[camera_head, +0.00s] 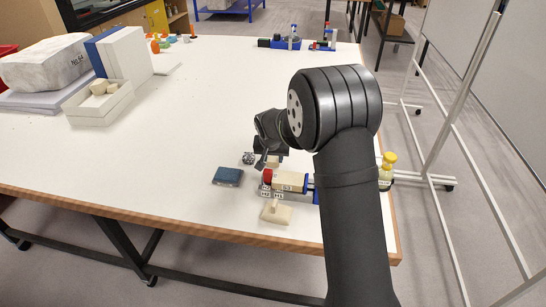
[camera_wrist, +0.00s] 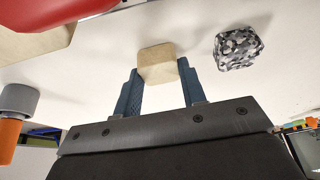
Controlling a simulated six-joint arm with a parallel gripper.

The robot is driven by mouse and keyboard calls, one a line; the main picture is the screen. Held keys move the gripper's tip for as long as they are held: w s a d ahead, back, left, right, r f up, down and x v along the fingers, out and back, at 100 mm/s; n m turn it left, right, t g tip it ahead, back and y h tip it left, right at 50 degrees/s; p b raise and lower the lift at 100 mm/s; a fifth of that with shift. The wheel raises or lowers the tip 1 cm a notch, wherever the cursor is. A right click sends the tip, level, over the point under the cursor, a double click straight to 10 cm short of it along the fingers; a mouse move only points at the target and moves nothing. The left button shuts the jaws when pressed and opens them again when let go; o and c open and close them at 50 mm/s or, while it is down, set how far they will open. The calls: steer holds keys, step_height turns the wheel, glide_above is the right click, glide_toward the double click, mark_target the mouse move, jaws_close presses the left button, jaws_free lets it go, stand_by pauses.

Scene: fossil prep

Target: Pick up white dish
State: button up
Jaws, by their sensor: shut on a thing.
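My gripper (camera_wrist: 159,78) is shut on a small cream squarish piece (camera_wrist: 157,62), which I take to be the white dish. The piece sits between the two blue fingertips in the wrist view, one finger on each side. In the head view my gripper (camera_head: 266,157) is low over the table's right part, and the cream piece (camera_head: 273,162) shows just beside it. I cannot tell whether the piece touches the table. My arm hides part of the table's right side.
A grey speckled lump (camera_head: 249,157) lies left of my gripper. A dark blue box (camera_head: 228,176) and a red-ended cream cylinder (camera_head: 290,181) are nearer the front. A yellow-capped bottle (camera_head: 388,160) stands at right. A white tray (camera_head: 98,116) stands at left. The table's middle is clear.

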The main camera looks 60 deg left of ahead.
steer(key=shift+f, duration=0.15)
steer(key=o, duration=1)
steer(key=v, duration=1.1)
steer(key=shift+a, duration=0.1)
steer(key=shift+o, duration=0.6)
steer(key=shift+s+d+r, duration=0.2)
steer(key=shift+d+r, duration=0.05)
steer(key=shift+r, duration=0.4)
